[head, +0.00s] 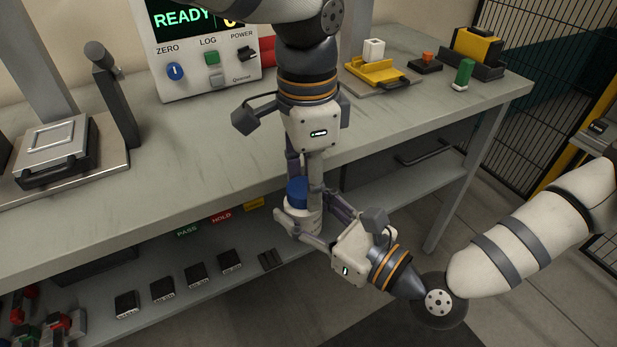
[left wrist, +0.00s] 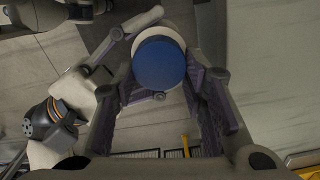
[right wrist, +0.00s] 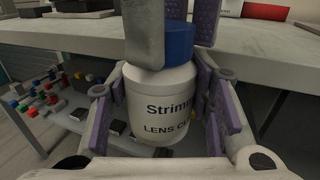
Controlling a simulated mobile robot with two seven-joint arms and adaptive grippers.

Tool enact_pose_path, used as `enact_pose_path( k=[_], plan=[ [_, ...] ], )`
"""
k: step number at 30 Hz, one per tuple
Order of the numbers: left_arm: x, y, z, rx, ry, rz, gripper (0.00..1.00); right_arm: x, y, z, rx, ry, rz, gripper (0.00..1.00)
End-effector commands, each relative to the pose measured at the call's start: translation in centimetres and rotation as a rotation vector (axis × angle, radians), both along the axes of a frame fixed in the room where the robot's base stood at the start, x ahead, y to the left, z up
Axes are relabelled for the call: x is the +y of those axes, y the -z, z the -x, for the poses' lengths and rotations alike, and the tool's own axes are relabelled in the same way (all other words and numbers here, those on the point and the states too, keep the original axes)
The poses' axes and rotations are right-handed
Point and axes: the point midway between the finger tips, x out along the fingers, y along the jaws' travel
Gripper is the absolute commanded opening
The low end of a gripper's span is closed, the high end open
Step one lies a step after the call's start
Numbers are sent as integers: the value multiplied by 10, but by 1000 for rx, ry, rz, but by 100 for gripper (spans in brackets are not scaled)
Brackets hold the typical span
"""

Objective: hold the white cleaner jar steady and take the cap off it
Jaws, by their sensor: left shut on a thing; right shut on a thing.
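The white cleaner jar (head: 298,213) is upright in front of the bench edge, off the bench top. Its label shows in the right wrist view (right wrist: 165,108). Its blue cap (head: 297,190) sits on top of it, also in the left wrist view (left wrist: 159,63). My right gripper (head: 305,226) is shut on the jar's body from the side, with purple pads at both sides. My left gripper (head: 304,188) comes down from above and is shut on the cap. One of its fingers hides part of the cap in the right wrist view.
The grey bench (head: 205,140) carries a READY display box (head: 205,60) and a metal plate fixture (head: 55,145). Yellow fixtures (head: 378,70) stand at the back right. A lower shelf (head: 205,255) below holds several black blocks. Open floor lies front right.

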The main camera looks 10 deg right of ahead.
Motion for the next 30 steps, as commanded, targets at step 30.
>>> enact_pose_path(
  k=[30],
  plan=[
    [1,-12,-3,-5,-116,2,5,1,-1,1,-1,-2,0,0]
  ],
)
